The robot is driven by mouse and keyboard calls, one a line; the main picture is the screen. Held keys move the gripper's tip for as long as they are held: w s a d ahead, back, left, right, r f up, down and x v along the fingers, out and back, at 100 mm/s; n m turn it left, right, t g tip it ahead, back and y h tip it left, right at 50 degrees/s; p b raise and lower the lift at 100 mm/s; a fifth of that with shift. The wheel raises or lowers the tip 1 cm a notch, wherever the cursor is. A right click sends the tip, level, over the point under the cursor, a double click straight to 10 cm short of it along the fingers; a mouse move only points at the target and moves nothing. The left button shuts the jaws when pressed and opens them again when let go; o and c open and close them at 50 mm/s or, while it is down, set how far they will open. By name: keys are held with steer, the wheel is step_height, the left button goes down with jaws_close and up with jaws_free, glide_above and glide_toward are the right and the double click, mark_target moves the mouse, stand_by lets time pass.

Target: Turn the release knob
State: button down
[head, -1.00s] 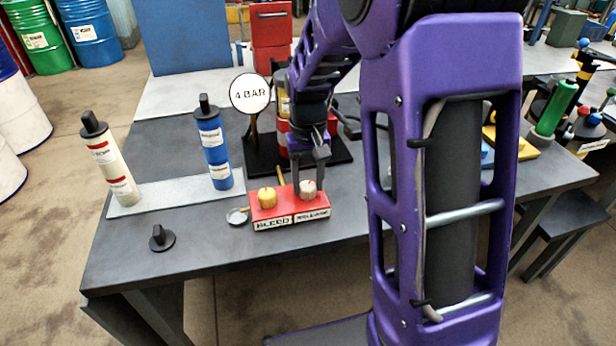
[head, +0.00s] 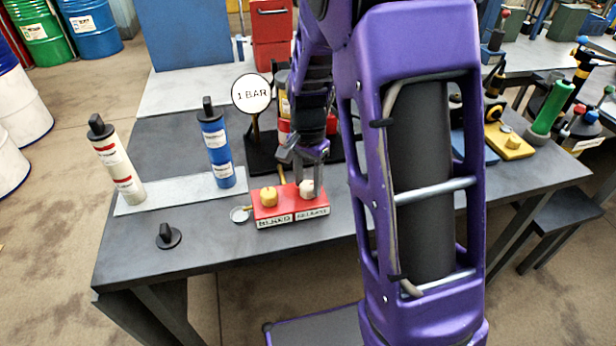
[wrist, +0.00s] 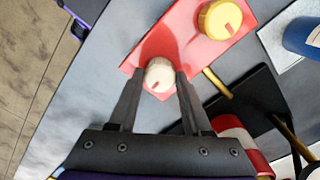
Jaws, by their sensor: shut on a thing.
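The release knob is the white knob (head: 307,188) on the right of a red block (head: 266,210), above a label too blurred to read surely. In the wrist view the white knob (wrist: 159,75) has a red mark pointing down and slightly left. My gripper (head: 308,178) reaches down from above and is shut on the white knob, one finger on each side. A yellow knob (head: 268,196) sits beside it, above the label "BLEED". A round gauge sign (head: 251,93) behind the block reads "1 BAR".
A white cartridge (head: 117,165) and a blue cartridge (head: 216,150) stand on a pale strip at the left. A black cap (head: 168,236) and a small round dish (head: 240,214) lie on the grey table (head: 140,250). The front left of the table is mostly clear.

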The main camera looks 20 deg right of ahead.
mark_target(308, 185)
steer(key=shift+m, duration=0.6)
steer(key=shift+c, duration=1.7)
jaws_free()
steer(key=shift+r, duration=0.1)
step_height(308, 185, up, 17)
steer(key=p, duration=0.2)
steer(key=shift+r, duration=0.2)
